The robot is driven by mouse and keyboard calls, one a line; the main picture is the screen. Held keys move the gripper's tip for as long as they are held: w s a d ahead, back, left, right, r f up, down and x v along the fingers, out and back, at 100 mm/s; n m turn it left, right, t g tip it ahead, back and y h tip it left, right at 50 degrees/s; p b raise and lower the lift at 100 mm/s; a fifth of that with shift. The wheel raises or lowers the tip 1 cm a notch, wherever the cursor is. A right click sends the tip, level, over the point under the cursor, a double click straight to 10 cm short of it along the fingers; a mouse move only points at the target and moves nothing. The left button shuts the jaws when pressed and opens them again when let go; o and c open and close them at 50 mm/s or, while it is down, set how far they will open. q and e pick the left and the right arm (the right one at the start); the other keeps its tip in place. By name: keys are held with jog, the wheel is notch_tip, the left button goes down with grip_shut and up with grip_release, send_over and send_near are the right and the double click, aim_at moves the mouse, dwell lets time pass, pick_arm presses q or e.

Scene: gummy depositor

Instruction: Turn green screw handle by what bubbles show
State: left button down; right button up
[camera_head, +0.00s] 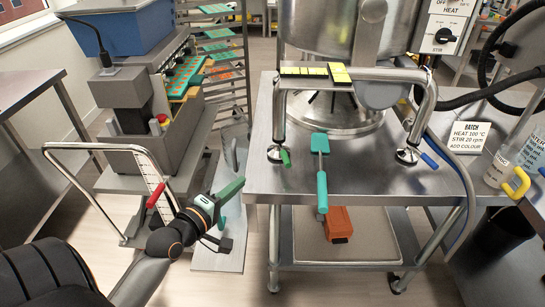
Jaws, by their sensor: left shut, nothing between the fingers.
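The green screw handle (285,157) is small and sits at the left foot of the steel kettle stand (280,110), on the steel table. A level with yellow-green vials (316,72) lies on the stand's top bar; its bubbles are too small to read. A blue handle (430,160) sits by the right foot. My left gripper (237,185) is shut and empty, left of the table's left edge and apart from the green handle. My right gripper is not in view.
A teal spatula (321,165) lies on the steel table (375,180), its handle past the front edge. An orange object (339,223) is on the lower shelf. A sign (470,140) and a beaker (500,165) stand at right. A depositor (165,105) stands at left.

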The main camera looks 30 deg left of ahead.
pick_arm(q)
send_near(282, 156)
jog(key=w+a, duration=0.3)
jog(key=shift+w+a+f, duration=0.1)
jog(key=shift+w+f, duration=0.1)
jog(key=shift+f, duration=0.05)
jog(key=shift+w+d+f, duration=0.25)
jog(key=shift+w+d, duration=0.5)
jog(key=shift+d, duration=0.2)
jog(key=shift+w+d+f+p, duration=0.15)
jog(key=shift+w+d+p, duration=0.15)
jog(key=shift+w+d, duration=0.15)
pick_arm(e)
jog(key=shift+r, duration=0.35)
pick_arm(q)
jog(key=shift+w+d+n, duration=0.1)
jog(key=shift+n, duration=0.2)
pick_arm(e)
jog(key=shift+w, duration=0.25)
